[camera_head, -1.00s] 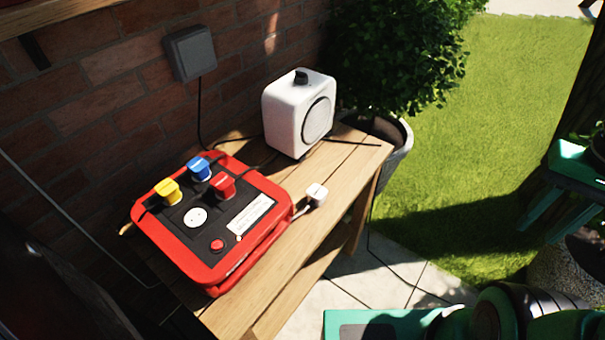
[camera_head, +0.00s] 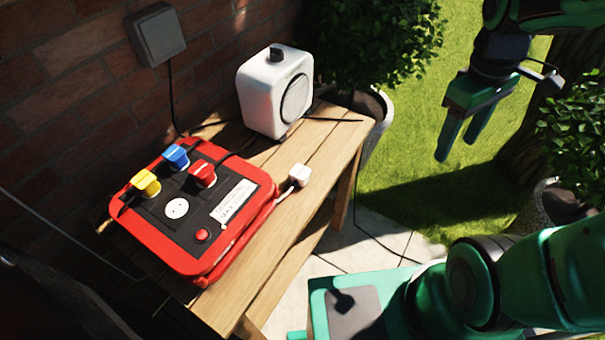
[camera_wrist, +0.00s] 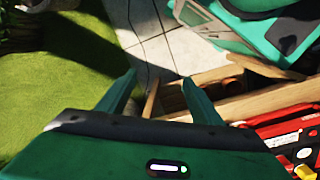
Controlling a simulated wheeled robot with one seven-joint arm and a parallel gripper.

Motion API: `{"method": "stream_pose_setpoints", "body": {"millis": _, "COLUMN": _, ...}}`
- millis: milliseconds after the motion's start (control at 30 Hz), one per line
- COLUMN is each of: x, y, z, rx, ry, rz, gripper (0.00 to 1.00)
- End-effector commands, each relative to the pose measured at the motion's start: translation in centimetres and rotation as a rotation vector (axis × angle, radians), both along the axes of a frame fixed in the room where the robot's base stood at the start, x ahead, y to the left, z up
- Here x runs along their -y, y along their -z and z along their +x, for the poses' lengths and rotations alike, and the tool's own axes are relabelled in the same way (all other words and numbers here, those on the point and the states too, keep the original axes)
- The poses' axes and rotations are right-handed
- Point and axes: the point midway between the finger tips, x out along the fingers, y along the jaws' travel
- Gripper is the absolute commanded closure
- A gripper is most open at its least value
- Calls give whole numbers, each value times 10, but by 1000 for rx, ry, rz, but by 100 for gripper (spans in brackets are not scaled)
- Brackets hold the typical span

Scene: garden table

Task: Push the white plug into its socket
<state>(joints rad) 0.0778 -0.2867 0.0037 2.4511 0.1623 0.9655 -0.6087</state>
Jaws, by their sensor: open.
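The red socket box (camera_head: 190,268) sits on the wooden table. Its black top has a round white socket (camera_head: 177,208) and yellow, blue and red plugs seated around it. My gripper (camera_head: 458,150) is open and empty in the head view, over the grass right of the table, well apart from the plug. In the wrist view its fingers (camera_wrist: 160,92) are spread, with paving and the table edge beyond; the white plug cannot be made out there.
A white speaker (camera_head: 264,104) with a black knob stands behind the box. A grey wall box (camera_head: 155,35) hangs on the brick wall with a black cable. A potted bush (camera_head: 372,60) stands beyond the table (camera_head: 262,285). The table's front strip is mostly bare.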

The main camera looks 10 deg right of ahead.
Motion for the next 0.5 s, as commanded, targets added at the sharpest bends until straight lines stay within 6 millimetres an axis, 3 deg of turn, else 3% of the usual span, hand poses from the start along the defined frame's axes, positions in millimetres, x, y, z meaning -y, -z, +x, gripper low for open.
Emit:
{"method": "stream_pose_setpoints", "body": {"millis": 33, "x": -18, "y": 6, "z": 19, "rx": -20, "ry": -177, "rz": -6, "gripper": 41}}
{"method": "stream_pose_setpoints", "body": {"millis": 200, "x": -89, "y": 25, "z": 71, "rx": -65, "ry": -782, "rz": -9, "gripper": 41}}
{"method": "stream_pose_setpoints", "body": {"millis": 333, "x": -154, "y": 45, "z": 98, "rx": -91, "ry": -1235, "rz": 8, "gripper": 41}}
{"method": "stream_pose_setpoints", "body": {"millis": 500, "x": -233, "y": 69, "z": 110, "rx": -102, "ry": -1720, "rz": 43, "gripper": 41}}
